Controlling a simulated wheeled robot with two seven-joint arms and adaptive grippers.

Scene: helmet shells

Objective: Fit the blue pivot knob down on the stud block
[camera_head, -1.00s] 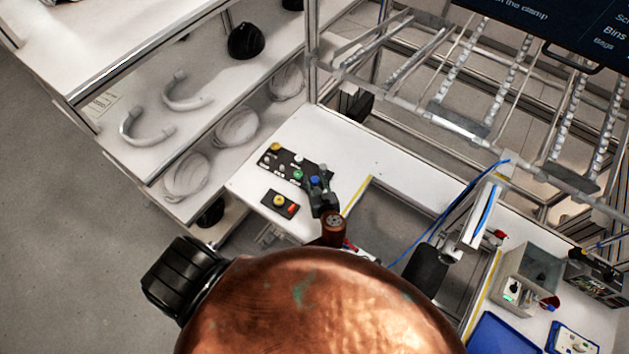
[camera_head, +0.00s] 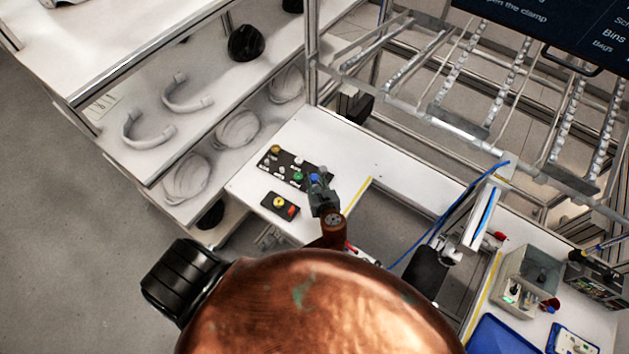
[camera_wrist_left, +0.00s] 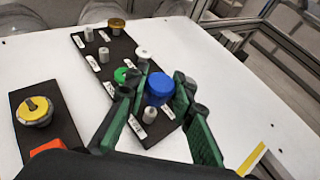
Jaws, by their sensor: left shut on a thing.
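The stud block (camera_wrist_left: 121,46) is a long black plate lying on the white table, with labels and several pale studs. It also carries a green knob (camera_wrist_left: 121,74) and a gold-yellow knob (camera_wrist_left: 116,24). The blue pivot knob (camera_wrist_left: 158,89) is between the fingertips of my left gripper (camera_wrist_left: 163,86), which is shut on it over the near end of the block. In the head view the blue knob (camera_head: 314,178) shows at the tips of my left gripper (camera_head: 317,184). I cannot tell whether the knob touches a stud; its underside is hidden. My right gripper is out of view.
A small black box (camera_wrist_left: 56,119) with a yellow knob and a red button lies beside the block. A pale stud (camera_wrist_left: 149,115) stands close to the left finger. A yellow strip (camera_head: 357,196) marks the table edge by an opening. Shelves with helmet shells (camera_head: 238,130) stand at left.

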